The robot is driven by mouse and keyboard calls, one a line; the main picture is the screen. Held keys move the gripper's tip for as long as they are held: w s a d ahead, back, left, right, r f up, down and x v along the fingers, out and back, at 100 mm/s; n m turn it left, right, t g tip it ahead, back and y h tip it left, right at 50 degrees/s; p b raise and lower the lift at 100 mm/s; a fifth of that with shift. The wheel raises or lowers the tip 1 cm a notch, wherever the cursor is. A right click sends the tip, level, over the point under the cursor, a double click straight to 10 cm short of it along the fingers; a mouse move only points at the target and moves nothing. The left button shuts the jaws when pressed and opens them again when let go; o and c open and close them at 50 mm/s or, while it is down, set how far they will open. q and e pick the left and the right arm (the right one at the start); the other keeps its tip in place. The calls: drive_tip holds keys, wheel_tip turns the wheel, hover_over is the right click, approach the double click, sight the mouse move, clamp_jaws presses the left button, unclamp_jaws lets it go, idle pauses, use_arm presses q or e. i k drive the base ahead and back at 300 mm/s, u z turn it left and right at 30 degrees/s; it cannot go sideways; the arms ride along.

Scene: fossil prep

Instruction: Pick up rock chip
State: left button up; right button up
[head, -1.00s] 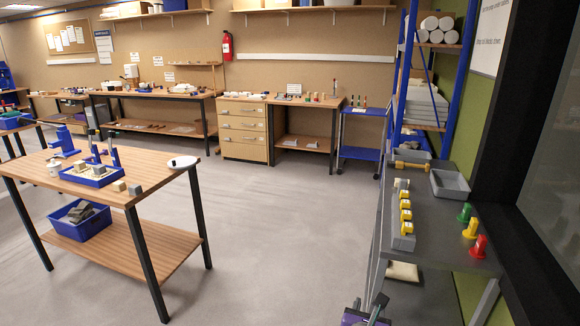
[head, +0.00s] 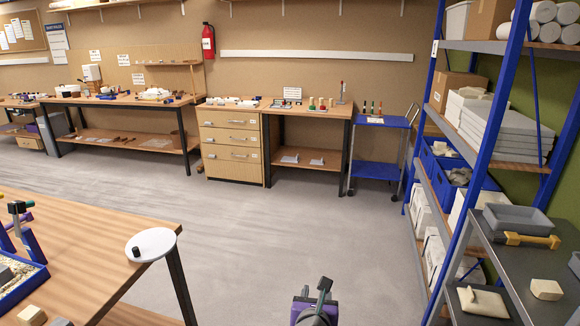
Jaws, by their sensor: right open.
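I cannot tell for sure which piece is the rock chip. A tan block (head: 31,315) lies at the front left corner of the view on the wooden table (head: 95,245), partly cut off, near a blue tray (head: 28,290). A cream block (head: 546,289) sits on the grey bench at the right. My right gripper (head: 315,291), purple and dark, shows at the bottom centre with its fingers apart and nothing seen between them. It is over open floor, well away from both blocks. My left gripper is out of view.
A round white plate (head: 151,244) with a small black piece sits at the wooden table's right corner. The grey bench (head: 510,275) holds a grey tray (head: 518,218) and a yellow-handled tool (head: 530,240). A blue-framed shelf (head: 480,150) stands behind it. The floor (head: 275,235) between is clear.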

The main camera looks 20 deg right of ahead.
sight(549, 290)
drive_tip(key=z, duration=0.5)
drive_tip(key=i, duration=1.7)
drive_tip(key=z, duration=2.05)
drive_tip(key=i, duration=0.9)
drive_tip(key=z, duration=0.65)
